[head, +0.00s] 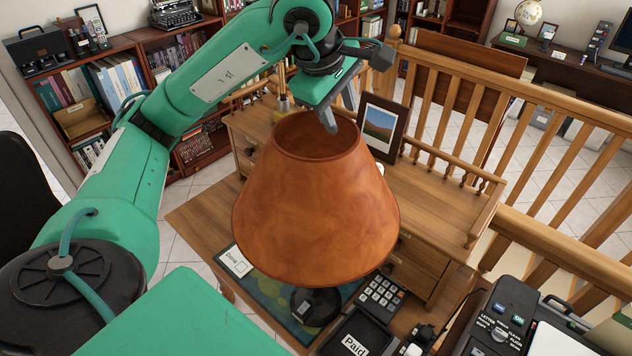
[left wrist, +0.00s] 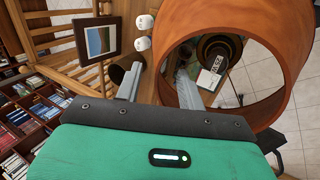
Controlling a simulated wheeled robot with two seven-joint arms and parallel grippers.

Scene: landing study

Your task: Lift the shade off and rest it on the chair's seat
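The orange-brown lampshade (head: 315,215) is upright over the desk, its narrow opening on top. The lamp's black base (head: 315,305) shows below it on the desk; whether the shade touches the lamp's fitting is hidden. My left gripper (head: 338,108) is open at the shade's top rim, on the far right side. In the left wrist view, the shade (left wrist: 288,75) shows one finger over its opening and the other outside, so the gripper (left wrist: 158,88) straddles the rim. Contact cannot be told. A dark shape (head: 25,190) at the left edge may be the chair's back; no seat shows.
A framed picture (head: 381,128) stands close behind the gripper on the wooden desk (head: 440,205). A calculator (head: 382,297), a black "Paid" tray (head: 350,338) and a black machine (head: 500,325) lie in front and right. A wooden railing (head: 480,90) runs behind.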

